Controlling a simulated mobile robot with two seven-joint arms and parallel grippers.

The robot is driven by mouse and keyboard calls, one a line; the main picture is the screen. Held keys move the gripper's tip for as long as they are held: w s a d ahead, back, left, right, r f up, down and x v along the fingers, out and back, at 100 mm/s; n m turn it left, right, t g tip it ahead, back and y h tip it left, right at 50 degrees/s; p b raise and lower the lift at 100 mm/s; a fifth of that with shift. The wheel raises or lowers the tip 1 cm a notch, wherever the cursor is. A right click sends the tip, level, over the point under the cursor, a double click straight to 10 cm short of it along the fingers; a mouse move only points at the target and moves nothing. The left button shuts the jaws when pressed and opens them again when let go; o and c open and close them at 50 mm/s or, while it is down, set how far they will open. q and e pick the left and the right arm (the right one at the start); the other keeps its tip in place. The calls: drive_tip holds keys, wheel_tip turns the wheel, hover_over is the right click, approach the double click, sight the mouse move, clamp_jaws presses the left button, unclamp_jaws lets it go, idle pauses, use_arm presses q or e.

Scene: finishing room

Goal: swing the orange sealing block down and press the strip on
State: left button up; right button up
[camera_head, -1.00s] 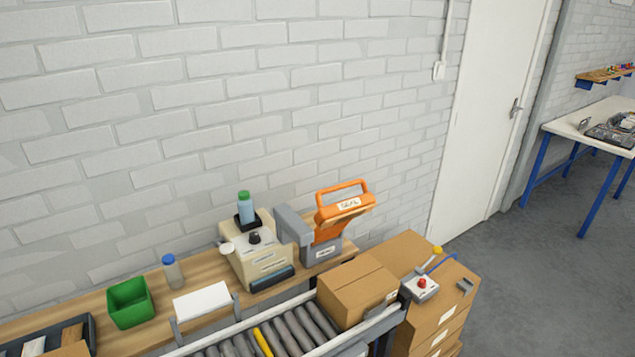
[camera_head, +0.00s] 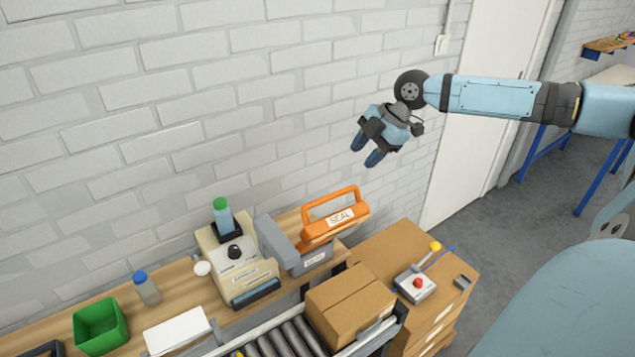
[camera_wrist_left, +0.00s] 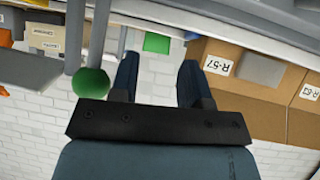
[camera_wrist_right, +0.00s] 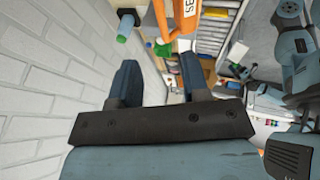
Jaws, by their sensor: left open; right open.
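The orange sealing block (camera_head: 334,222) with a SEAL label and a loop handle (camera_head: 331,204) stands raised on its grey base (camera_head: 313,262) at the back of the bench. My right gripper (camera_head: 366,157) is open and empty, in the air above and right of the block, near the wall. In the right wrist view the orange block (camera_wrist_right: 184,22) shows beyond the right fingers (camera_wrist_right: 161,82). My left gripper (camera_wrist_left: 156,75) is open and empty; it is not in the head view. I cannot make out a strip on the carton (camera_head: 348,304).
A cream dispenser (camera_head: 240,272) with a green-capped bottle (camera_head: 223,216) stands left of the sealer. The carton sits on the roller conveyor (camera_head: 283,340). Right of it, a control box with a red button (camera_head: 416,284) rests on stacked boxes (camera_head: 437,316).

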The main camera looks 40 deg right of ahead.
drive_tip(key=b, duration=0.1)
hover_over(332, 195)
drive_tip(key=s+d, duration=0.2)
wheel_tip(332, 195, down, 7)
drive_tip(key=shift+s+f, duration=0.1)
drive_tip(key=shift+f, duration=0.1)
drive_tip(key=b+x, duration=0.3)
drive_tip(key=x, duration=0.1)
drive_tip(key=shift+d, duration=0.15)
drive_tip(key=shift+a+f+b, duration=0.25)
drive_tip(key=shift+f+b, duration=0.15)
drive_tip(key=shift+b, duration=0.2)
drive_tip(key=shift+w, duration=0.25)
clamp_jaws()
